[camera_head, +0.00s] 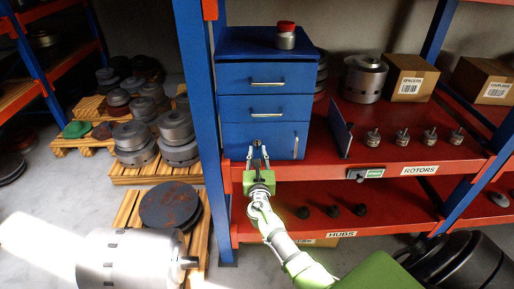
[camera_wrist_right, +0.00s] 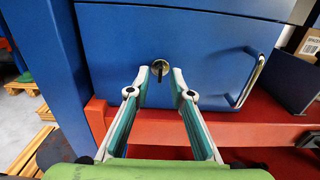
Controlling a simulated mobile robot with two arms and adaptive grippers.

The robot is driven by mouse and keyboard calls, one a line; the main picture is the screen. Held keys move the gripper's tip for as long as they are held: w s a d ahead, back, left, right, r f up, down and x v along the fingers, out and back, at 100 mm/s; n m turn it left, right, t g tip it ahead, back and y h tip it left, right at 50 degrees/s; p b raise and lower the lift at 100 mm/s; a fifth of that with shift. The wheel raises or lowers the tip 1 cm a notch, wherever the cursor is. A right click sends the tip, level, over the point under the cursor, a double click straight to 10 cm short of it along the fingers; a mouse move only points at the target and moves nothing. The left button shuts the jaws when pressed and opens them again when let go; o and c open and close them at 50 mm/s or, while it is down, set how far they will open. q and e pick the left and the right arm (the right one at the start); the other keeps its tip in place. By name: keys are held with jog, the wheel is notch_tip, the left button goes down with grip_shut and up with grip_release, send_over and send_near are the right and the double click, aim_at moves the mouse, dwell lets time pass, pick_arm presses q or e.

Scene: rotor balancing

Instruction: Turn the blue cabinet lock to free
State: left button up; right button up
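The blue cabinet (camera_head: 290,107) stands on the red shelf, with two drawers above a lower door. The lock (camera_wrist_right: 160,66) is a small round metal piece on that door, with a dark upright slot or tab in its middle. It also shows small in the head view (camera_head: 257,142). My right gripper (camera_wrist_right: 160,76) reaches up to the door with its fingers apart, one on each side of the lock. In the head view the right gripper (camera_head: 257,158) is in front of the door. I cannot tell whether the fingertips touch the lock. My left gripper is not in view.
A vertical door handle (camera_wrist_right: 247,82) is right of the lock. A red-capped jar (camera_head: 286,36) stands on the cabinet. A blue upright post (camera_head: 203,110) is close on the left. Several small metal parts stand on the shelf to the right, near a blue plate (camera_head: 341,133).

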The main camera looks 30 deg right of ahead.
jog(key=x, duration=0.3)
grip_shut()
dwell(0.4)
